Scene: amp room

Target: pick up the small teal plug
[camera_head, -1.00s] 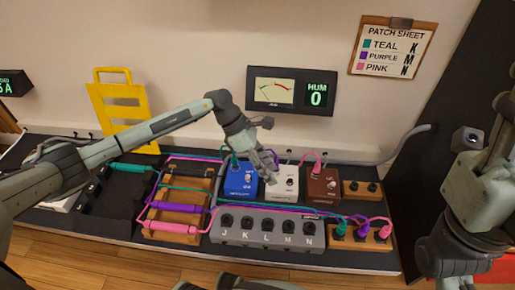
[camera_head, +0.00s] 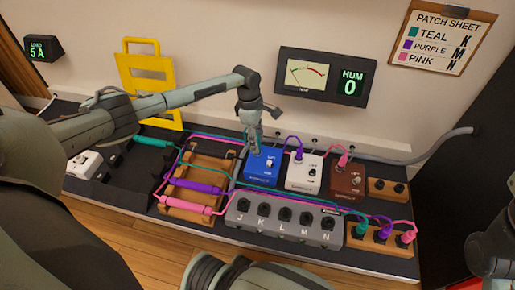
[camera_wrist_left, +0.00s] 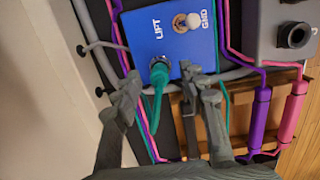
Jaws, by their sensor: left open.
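A small teal plug (camera_wrist_left: 158,76) stands in the end of the blue box (camera_wrist_left: 158,38), with its teal cable running back between my left fingers in the left wrist view. The blue box also shows in the head view (camera_head: 262,166), where my gripper hides this plug. My left gripper (camera_head: 256,148) points down at the back edge of the blue box. In the left wrist view my left gripper (camera_wrist_left: 160,84) is open, with one finger on each side of the plug and cable. I cannot tell whether the fingers touch them.
Another teal plug (camera_head: 361,229) sits in the wooden block at front right, beside purple and pink plugs. White (camera_head: 304,174) and brown (camera_head: 347,180) boxes stand to the right. A grey socket strip (camera_head: 285,222) lies in front. Several cables cross the board.

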